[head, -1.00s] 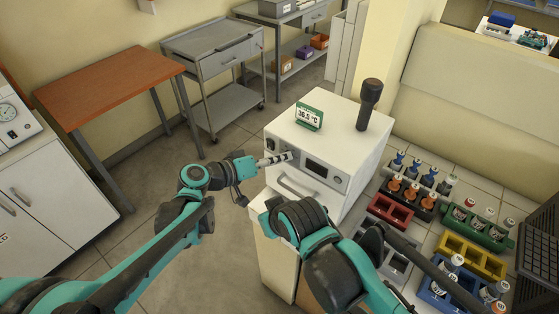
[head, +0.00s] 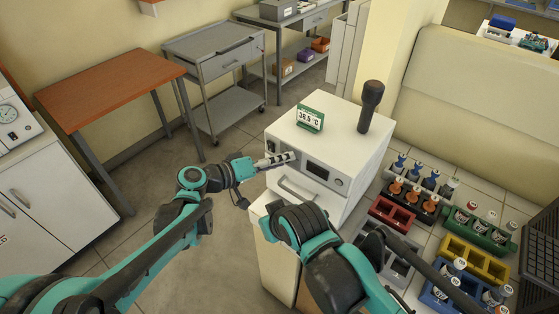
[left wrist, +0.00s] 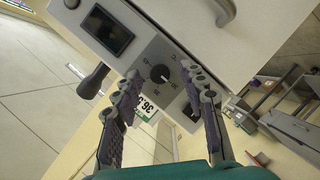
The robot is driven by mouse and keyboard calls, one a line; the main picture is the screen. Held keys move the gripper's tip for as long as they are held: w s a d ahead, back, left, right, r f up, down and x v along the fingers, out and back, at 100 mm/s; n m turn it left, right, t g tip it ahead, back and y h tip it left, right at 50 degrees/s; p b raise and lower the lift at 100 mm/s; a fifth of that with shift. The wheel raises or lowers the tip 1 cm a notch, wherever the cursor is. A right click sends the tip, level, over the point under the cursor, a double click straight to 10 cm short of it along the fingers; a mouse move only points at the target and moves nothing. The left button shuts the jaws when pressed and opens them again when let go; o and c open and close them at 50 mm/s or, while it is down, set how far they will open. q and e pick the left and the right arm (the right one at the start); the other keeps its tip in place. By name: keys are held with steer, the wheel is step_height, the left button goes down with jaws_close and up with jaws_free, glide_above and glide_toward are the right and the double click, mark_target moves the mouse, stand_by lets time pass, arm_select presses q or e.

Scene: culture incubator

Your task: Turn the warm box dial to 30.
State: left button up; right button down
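The white warm box (head: 345,140) stands on a light cabinet. Its front has a dark display (head: 317,171) and a door handle below. My left gripper (head: 278,160) is at the left part of the front panel and hides the dial in the head view. In the left wrist view the left gripper (left wrist: 163,78) is open, its fingers apart on either side of the dial, with no clear contact. My right gripper is not clearly visible.
A green-framed sign (head: 310,118) reading 36.5 °C and a dark upright handheld object (head: 371,105) stand on the box. Several coloured racks with bottles, including a yellow rack (head: 473,258), lie to the right. The floor left of the box is clear.

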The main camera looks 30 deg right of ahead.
arm_select(q)
steer(key=shift+a, duration=0.1)
steer(key=v, duration=1.1)
steer(key=shift+a, duration=0.35)
steer(key=shift+s+r, duration=0.1)
steer(key=s+a+f+n+t+y, duration=0.2)
steer(key=a+y, duration=0.3)
steer(key=a, duration=0.6)
steer(key=s+a+f+n+t+y, duration=0.2)
steer(key=s+a+f+y, duration=0.2)
steer(key=a, duration=0.7)
steer(key=s+a+f+n+t+y, duration=0.1)
steer(key=s+a+f+t+y, duration=0.1)
steer(key=a, duration=1)
steer(key=s+f+y, duration=0.1)
steer(key=s+y, duration=0.1)
steer(key=y, duration=0.1)
steer(key=shift+s+f+n+y, duration=0.2)
steer(key=shift+s+n+y, duration=0.1)
steer(key=shift+n+y, duration=0.1)
